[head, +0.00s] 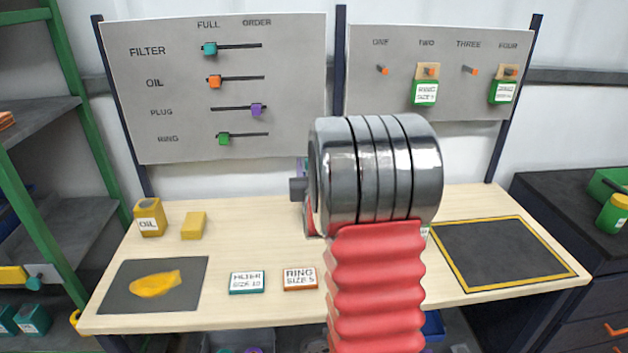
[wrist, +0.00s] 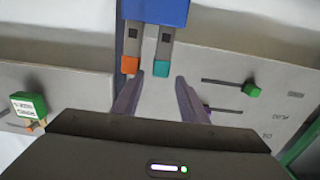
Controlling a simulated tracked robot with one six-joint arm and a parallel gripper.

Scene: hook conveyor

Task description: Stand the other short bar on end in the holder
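The wrist view is turned nearly upside down. In it a blue block (wrist: 156,12), likely the holder, shows at the top edge. Two grey bars come out of it side by side, one with an orange end (wrist: 130,65) and one with a teal end (wrist: 161,70). They look about equally long. My gripper (wrist: 160,78) is open, its two dark fingers spread, with nothing between them. The teal end lies just beyond and between the fingertips; the orange end is beside one finger. In the head view my arm hides the holder, the bars and my gripper.
The table (head: 220,215) carries an oil can (head: 149,218), a yellow block (head: 194,225), a dark mat (head: 120,290) with a yellow cloth, two labels and a yellow-edged mat (head: 500,250). Two boards (head: 215,90) (head: 435,70) with sliders and pegs stand behind.

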